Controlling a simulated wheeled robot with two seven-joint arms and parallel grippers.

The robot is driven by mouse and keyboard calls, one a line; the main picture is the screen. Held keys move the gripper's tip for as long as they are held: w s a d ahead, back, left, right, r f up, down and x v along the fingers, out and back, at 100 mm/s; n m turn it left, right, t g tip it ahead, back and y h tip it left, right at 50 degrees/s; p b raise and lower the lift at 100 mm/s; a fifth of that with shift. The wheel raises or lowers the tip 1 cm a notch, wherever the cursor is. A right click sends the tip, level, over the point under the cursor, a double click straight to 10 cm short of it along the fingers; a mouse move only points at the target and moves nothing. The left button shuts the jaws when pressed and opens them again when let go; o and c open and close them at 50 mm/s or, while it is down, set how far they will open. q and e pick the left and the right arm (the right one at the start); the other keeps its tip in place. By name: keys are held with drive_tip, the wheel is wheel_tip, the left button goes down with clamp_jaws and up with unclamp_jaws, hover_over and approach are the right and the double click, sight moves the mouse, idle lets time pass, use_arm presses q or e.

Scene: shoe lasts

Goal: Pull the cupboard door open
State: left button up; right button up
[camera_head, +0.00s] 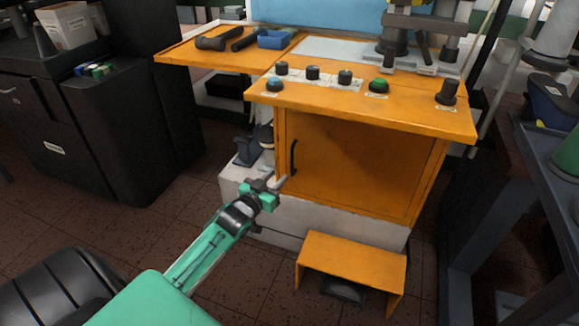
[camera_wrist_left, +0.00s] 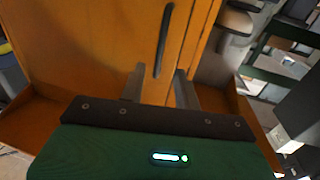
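The orange cupboard door (camera_head: 360,165) is shut in the front of the orange workbench, and it fills much of the left wrist view (camera_wrist_left: 80,45). Its black upright handle (camera_head: 293,157) is near the door's left edge. My left gripper (camera_head: 277,182) is just in front of the door, by the handle's lower end. In the left wrist view its two grey fingers (camera_wrist_left: 160,85) are apart, with nothing held. The handle (camera_wrist_left: 163,40) runs up from between the fingertips there; I cannot tell its exact depth from them. My right gripper is out of view.
An orange step stool (camera_head: 350,262) stands on the floor below the door. The orange worktop (camera_head: 400,112) juts out above it, with several black knobs. A black cabinet (camera_head: 110,130) is at the left and a grey cart (camera_head: 535,200) at the right.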

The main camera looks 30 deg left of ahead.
sight(289, 163)
use_arm(q)
drive_tip(key=shift+w+a+b, duration=0.15)
drive_tip(key=shift+w+b, duration=0.9)
drive_tip(key=shift+w, duration=2.9)
clamp_jaws()
